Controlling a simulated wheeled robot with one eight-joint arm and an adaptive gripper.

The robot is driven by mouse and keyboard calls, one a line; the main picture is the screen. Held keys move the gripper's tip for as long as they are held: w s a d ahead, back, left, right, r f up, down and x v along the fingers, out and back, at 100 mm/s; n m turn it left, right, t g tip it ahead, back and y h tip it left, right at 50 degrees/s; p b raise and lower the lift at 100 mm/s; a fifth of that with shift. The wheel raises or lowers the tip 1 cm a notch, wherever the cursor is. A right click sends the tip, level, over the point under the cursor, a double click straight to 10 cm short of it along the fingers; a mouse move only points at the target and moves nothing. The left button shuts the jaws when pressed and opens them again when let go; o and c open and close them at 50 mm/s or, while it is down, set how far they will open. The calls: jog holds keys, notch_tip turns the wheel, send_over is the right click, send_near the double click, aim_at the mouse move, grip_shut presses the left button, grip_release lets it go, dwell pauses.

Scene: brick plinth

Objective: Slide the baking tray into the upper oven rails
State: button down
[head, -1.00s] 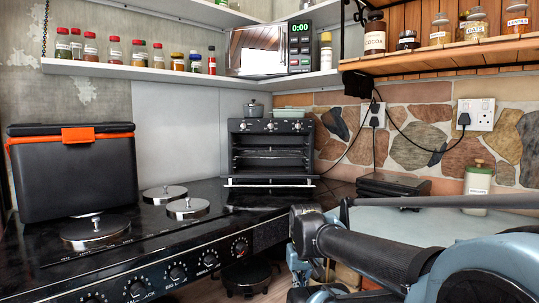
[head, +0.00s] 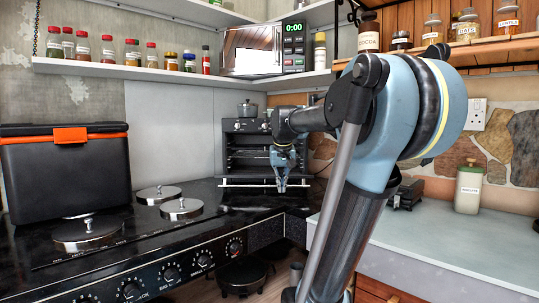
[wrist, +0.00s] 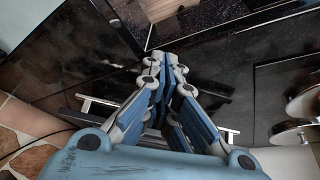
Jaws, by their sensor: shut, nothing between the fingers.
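The small black oven (head: 230,160) stands at the back corner of the black hob top, with its front open and several rails or racks (head: 248,153) inside. A silver bar (head: 240,186) runs along its lower front edge; a silver bar also shows behind the fingers in the wrist view (wrist: 88,104). My gripper (head: 281,188) hangs pointing down in front of the oven's right half, near that bar. Its blue fingers are closed and empty, with the tips together in the wrist view (wrist: 165,58). I cannot make out a baking tray; my arm hides the oven's right side.
Metal hob lids (head: 182,208) and a black cooler box with an orange latch (head: 65,170) are at left. A pale counter (head: 440,235) at right holds a cream canister (head: 469,188). A shelf with a microwave (head: 252,50) overhangs the oven.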

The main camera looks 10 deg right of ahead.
jog(key=w+r+t, duration=0.1)
jog(key=w+r, duration=0.4)
jog(key=w, duration=0.3)
jog(key=w+r+m, duration=0.1)
jog(key=w+r, duration=0.5)
jog(key=w, duration=0.3)
jog(key=w+r+t, duration=0.1)
jog(key=w+r, duration=0.4)
jog(key=w, duration=0.3)
jog(key=w+d+f, duration=0.1)
jog(key=w+f, duration=0.7)
jog(key=w, duration=0.1)
jog(key=shift+w, duration=0.25)
jog(key=shift+f, duration=0.1)
jog(key=shift+w+d, duration=0.15)
jog(key=shift+w, duration=0.75)
jog(key=shift+w+d, duration=0.15)
jog(key=shift+w, duration=0.75)
jog(key=shift+s, duration=0.15)
